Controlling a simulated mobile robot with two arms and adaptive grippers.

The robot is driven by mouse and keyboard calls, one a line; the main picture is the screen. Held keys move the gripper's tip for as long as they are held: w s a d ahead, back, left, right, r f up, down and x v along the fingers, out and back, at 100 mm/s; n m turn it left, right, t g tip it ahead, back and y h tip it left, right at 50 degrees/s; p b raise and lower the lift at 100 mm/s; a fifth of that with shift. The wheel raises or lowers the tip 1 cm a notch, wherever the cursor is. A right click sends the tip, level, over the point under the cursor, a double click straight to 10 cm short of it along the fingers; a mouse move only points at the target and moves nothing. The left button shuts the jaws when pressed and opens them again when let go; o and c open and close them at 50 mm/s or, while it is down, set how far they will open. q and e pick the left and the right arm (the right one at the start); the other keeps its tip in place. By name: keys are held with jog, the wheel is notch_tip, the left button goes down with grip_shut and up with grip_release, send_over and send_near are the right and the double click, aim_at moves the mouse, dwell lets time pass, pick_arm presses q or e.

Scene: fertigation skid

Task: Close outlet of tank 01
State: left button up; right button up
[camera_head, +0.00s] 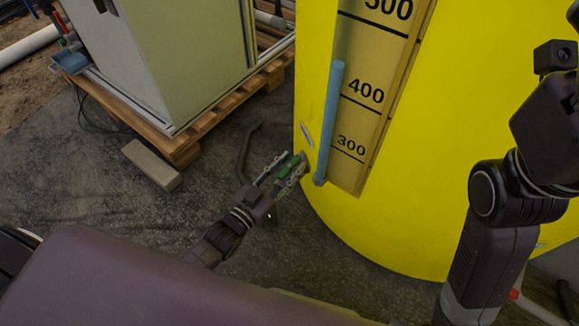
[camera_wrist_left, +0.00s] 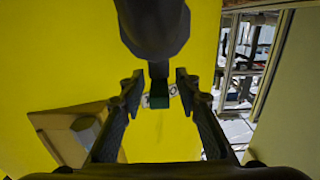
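The yellow tank (camera_head: 460,130) fills the right half of the head view; its number is not visible. A small green valve part (camera_head: 290,166) sits low at the tank's left side, beside the scale. My left gripper (camera_head: 283,171) is at this valve, its fingers on either side of the green part. In the left wrist view the fingers (camera_wrist_left: 158,84) are apart, with the dark green part (camera_wrist_left: 160,92) between them and gaps on both sides. A thick dark pipe or hose (camera_wrist_left: 152,28) covers part of the valve there. My right arm shows at the right; its gripper is out of view.
A blue vertical tube (camera_head: 331,125) runs along the level scale (camera_head: 376,85). A grey-green cabinet (camera_head: 175,60) stands on a wooden pallet (camera_head: 240,98) at the left. A loose block (camera_head: 152,164) and a dark hose (camera_head: 245,150) lie on the dark floor.

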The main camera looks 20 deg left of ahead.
pick_arm(q)
grip_shut()
